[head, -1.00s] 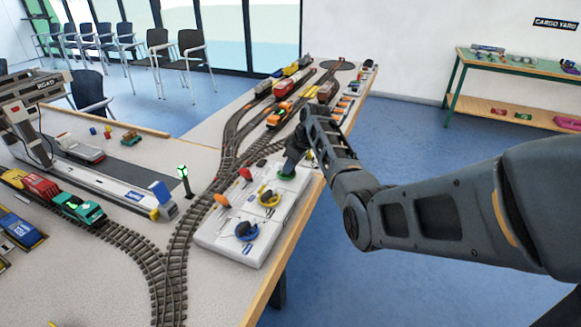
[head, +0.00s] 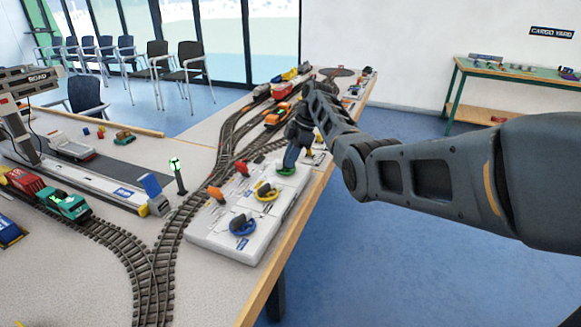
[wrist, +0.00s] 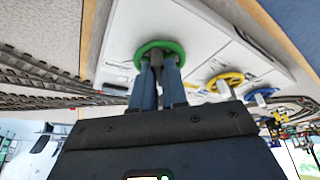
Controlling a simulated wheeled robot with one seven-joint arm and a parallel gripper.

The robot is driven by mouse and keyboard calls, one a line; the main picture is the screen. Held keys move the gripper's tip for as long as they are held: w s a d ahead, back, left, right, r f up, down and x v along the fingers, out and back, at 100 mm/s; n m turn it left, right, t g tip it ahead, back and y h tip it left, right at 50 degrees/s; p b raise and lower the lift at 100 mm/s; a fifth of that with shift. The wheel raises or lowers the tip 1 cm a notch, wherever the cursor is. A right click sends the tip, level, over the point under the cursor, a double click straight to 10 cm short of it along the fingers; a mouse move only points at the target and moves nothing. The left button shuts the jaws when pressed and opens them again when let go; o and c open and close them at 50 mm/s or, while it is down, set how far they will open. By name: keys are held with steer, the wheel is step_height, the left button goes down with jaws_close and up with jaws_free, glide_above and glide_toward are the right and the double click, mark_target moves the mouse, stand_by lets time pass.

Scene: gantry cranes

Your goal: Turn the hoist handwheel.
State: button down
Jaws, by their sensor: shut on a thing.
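A white control box (head: 262,215) on the table carries three handwheels: green, yellow and blue. My gripper (wrist: 158,75) points down at the green handwheel (wrist: 140,48), its two blue fingers shut on the dark upright grip in the wheel's middle. In the head view the green wheel (head: 285,171) shows only as a rim under the fingers. The box's labels are too small to read, so I cannot tell which wheel is named hoist.
A grey gantry crane (head: 20,105) stands far left. Floor is open at right.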

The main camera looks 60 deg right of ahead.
steer(key=shift+w+d+n+g+y+b, duration=0.15)
steer(key=shift+n+g+y+b, duration=0.15)
steer(key=shift+n+b, duration=0.7)
steer(key=c, duration=1.2)
jaws_free()
steer(key=shift+o, duration=0.2)
steer(key=v, duration=0.7)
steer(key=shift+r, duration=0.35)
steer(key=shift+d, duration=0.15)
